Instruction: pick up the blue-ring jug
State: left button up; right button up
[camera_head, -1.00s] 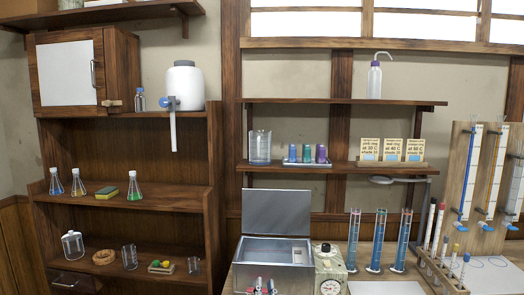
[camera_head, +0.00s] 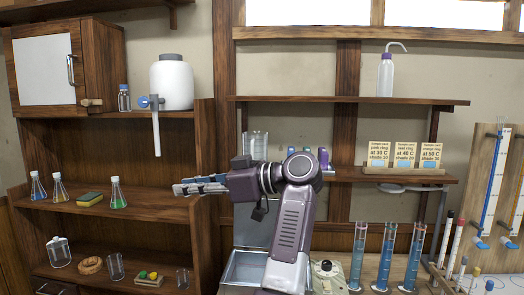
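I cannot make out a blue ring on any jug. A clear glass vessel (camera_head: 59,251) with a pale top stands on the lower left shelf. A clear glass beaker (camera_head: 115,267) stands to its right and a smaller one (camera_head: 183,279) further right. Another clear vessel (camera_head: 256,140) on the right wall shelf is partly hidden behind my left arm. My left gripper (camera_head: 186,187) points left, in front of the wooden unit's right edge, and appears to hold nothing. Its fingers show side-on, so their gap is unclear. My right gripper is out of view.
Several flasks (camera_head: 117,193) stand on the middle left shelf. A white tank (camera_head: 171,84) with a tap sits above. Tall blue-liquid cylinders (camera_head: 386,257) stand on the right bench. My arm partly covers the open metal bath (camera_head: 245,268). A squeeze bottle (camera_head: 386,75) stands on the top shelf.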

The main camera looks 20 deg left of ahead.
aim_at(255, 152)
jog(key=i, duration=1.5)
